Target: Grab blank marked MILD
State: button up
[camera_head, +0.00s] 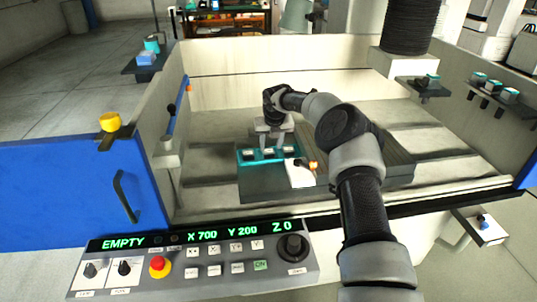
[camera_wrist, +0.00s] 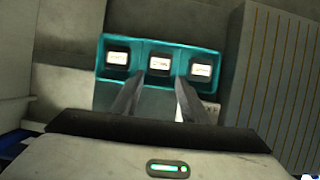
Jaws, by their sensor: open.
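The lettering is too small and blurred to tell which reads MILD. My gripper (camera_wrist: 161,80) is open and empty, its fingertips pointing toward the middle blank. In the head view my gripper (camera_head: 273,138) is above the tray (camera_head: 242,160) and partly covers it. I cannot tell the exact gap.
The tray lies on a dark slab inside the machine's pale tank (camera_head: 235,92). The control panel (camera_head: 195,262) is in front, reading EMPTY. A ribbed column (camera_head: 410,25) hangs at the back right.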

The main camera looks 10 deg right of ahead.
aim_at(269, 153)
jog(key=x, duration=0.5)
jog(key=shift+a+f, duration=0.1)
jog(key=c, duration=1)
